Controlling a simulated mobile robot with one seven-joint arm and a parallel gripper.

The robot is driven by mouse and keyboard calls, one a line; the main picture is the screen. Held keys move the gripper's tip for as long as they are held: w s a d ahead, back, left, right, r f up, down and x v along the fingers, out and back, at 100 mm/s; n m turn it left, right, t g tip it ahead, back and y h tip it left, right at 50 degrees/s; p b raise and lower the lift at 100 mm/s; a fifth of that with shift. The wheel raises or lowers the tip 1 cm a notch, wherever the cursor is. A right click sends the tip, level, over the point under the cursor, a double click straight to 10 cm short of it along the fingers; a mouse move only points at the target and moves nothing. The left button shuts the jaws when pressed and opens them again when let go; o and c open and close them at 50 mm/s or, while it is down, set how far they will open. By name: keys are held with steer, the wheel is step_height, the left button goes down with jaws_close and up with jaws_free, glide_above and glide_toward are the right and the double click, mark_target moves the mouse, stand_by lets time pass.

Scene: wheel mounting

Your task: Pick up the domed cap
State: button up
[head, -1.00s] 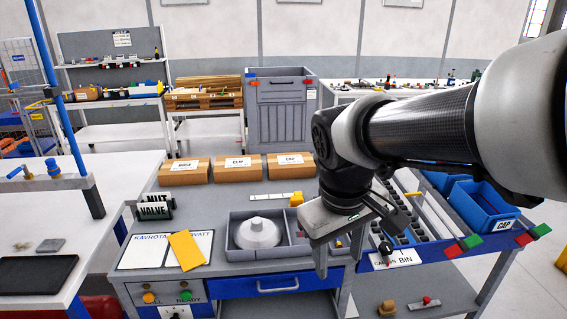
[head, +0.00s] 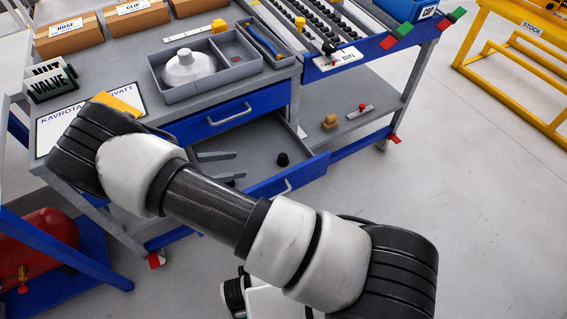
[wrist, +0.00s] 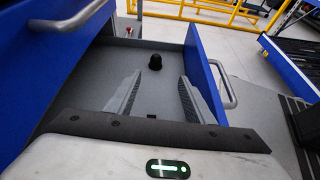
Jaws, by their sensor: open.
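A small black cap with a rounded top (head: 283,159) stands on the grey floor of the open lower drawer (head: 262,142). In the wrist view the black cap (wrist: 155,62) is beyond the fingertips, roughly between their lines. My gripper (head: 238,165) is open and empty, reaching over or into the drawer from the left with its fingers pointing at the cap; a gap remains between them. It also shows in the wrist view (wrist: 160,76). A larger white domed piece with a knob (head: 189,68) sits in the grey tray (head: 165,95) on the bench top.
The drawer's blue front (head: 290,178) with its handle stands right of the cap. The closed upper blue drawer (head: 225,118) is above and behind. A lower shelf (head: 350,105) holds a tan block and a small red-knobbed part. Open floor lies to the right.

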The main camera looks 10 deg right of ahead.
steer(key=shift+a+f+t, duration=0.1)
steer(key=shift+f+t, duration=0.2)
steer(key=shift+f, duration=0.3)
steer(key=shift+f+n, duration=0.2)
steer(key=shift+n, duration=0.1)
steer(key=b, duration=0.1)
glide_toward(279, 158)
steer(key=x, duration=0.4)
steer(key=shift+s+d+f, duration=0.15)
steer(key=shift+s+d, duration=0.05)
steer(key=shift+s, duration=0.1)
steer(key=shift+w+b+x, duration=0.15)
steer(key=shift+b+x, duration=0.1)
steer(key=shift+x, duration=1.1)
steer(key=shift+w+b+x, duration=0.15)
steer(key=shift+b+x, duration=0.1)
steer(key=shift+x, duration=1.15)
steer(key=shift+a, duration=0.2)
steer(key=c, duration=1.1)
